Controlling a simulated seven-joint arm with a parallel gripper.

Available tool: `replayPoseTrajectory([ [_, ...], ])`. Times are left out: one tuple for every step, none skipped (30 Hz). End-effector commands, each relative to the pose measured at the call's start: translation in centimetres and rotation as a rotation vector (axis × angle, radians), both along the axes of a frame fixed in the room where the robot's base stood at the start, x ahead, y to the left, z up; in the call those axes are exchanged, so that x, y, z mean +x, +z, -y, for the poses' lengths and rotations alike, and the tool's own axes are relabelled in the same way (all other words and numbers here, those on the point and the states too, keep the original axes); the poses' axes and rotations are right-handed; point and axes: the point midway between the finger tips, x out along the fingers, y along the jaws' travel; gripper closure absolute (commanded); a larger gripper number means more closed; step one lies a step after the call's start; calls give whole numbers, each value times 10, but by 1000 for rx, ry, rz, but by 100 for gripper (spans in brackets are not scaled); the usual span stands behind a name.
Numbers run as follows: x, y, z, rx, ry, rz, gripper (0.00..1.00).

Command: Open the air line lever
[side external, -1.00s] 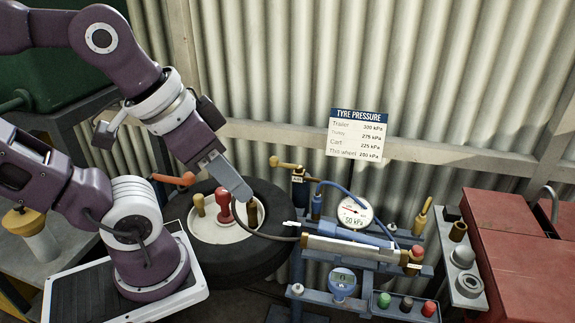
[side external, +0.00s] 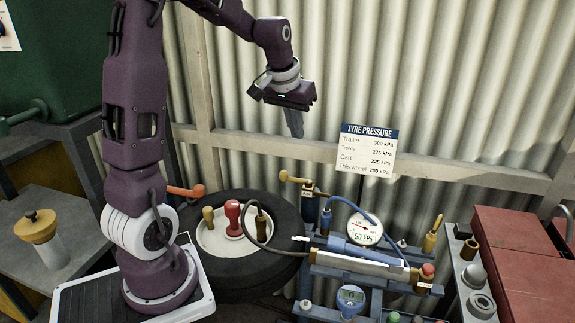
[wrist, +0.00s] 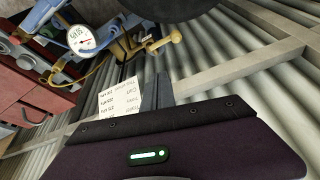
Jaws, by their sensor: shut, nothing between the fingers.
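The air line lever (side external: 297,180) is a brass-coloured handle with a round knob, on top of a valve with a small tag. Its handle points left, roughly level, in the side external view. A brass lever (wrist: 165,44) also shows upside down in the wrist view. My gripper (side external: 298,133) is shut and empty, pointing down above the lever and clearly apart from it. Its fingers show in the wrist view (wrist: 157,88). A blue hose (side external: 345,200) runs from near the valve towards the pressure gauge (side external: 365,228), which is marked in kPa.
A tyre (side external: 225,275) lies left of the valve, with a red-handled tool (side external: 233,212) and others on its hub. An orange lever (side external: 185,191) stands behind it. The pump cylinder (side external: 355,258) is in front. A sign (side external: 367,150) and corrugated wall stand behind.

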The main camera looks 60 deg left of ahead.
Motion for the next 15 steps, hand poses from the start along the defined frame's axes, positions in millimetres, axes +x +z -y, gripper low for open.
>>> replayPoseTrajectory([
  [6,-14,-23,-7,37,-11,100],
  [8,-20,-34,-9,54,-14,100],
  [11,-26,-46,-11,72,-17,100],
  [12,-30,-53,-12,82,-18,100],
  [13,-34,-59,-13,90,-19,100],
  [13,-36,-64,-13,97,-21,100],
  [14,-38,-66,-14,100,-22,100],
  [14,-39,-67,-15,102,-22,100],
  [14,-39,-68,-14,103,-22,100],
  [14,-39,-67,-15,102,-22,100],
  [14,-39,-67,-15,102,-22,100],
  [14,-39,-67,-14,101,-22,100],
  [14,-39,-67,-14,101,-22,100],
  [14,-39,-67,-14,101,-22,100],
  [14,-39,-67,-14,101,-22,100],
])
